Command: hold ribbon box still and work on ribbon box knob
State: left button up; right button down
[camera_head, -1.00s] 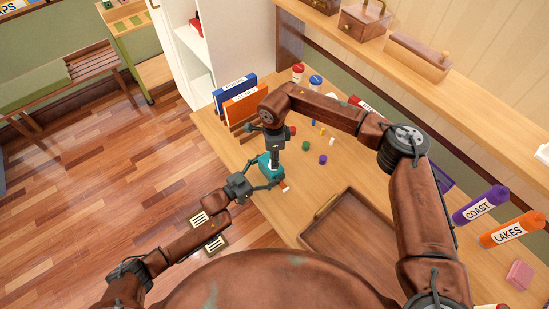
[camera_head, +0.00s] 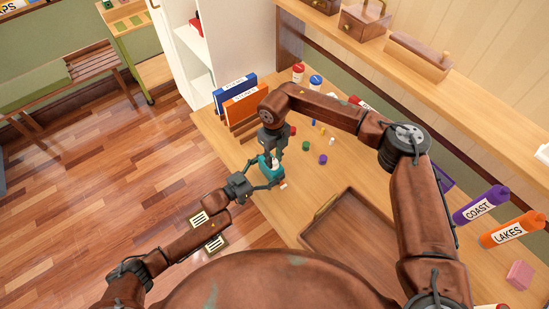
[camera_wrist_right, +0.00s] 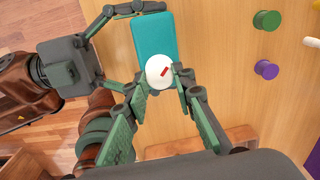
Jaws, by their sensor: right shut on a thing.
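The ribbon box (camera_head: 265,166) is a small teal block at the table's left edge; it also shows in the right wrist view (camera_wrist_right: 155,38). Its knob (camera_wrist_right: 160,71) is round and white with a red mark. My right gripper (camera_head: 272,150) comes down from above and is shut on the knob, one finger on each side in the wrist view (camera_wrist_right: 162,85). My left gripper (camera_head: 264,178) reaches in from the left, its fingers spread toward the two ends of the box. The tip of its lower finger is partly hidden, so its contact there is unclear.
Small pegs, green (camera_head: 306,146) and purple (camera_head: 323,159), stand right of the box with several others. A brown wooden tray (camera_head: 318,222) lies nearer. Blue and orange books (camera_head: 246,104) stand behind. Bare tabletop lies between the pegs and tray.

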aim_at(274, 160)
jog(key=m, duration=0.6)
jog(key=shift+w+r+m, duration=0.1)
jog(key=shift+w+m, duration=0.15)
jog(key=shift+m, duration=0.05)
jog(key=m, duration=0.6)
jog(key=shift+m, duration=0.3)
jog(key=c, duration=1.9)
grip_release()
jog(key=shift+c, duration=0.2)
jog(key=o, duration=0.3)
jog(key=shift+s, duration=0.15)
notch_tip(274, 160, up, 12)
jog(key=shift+f, duration=0.1)
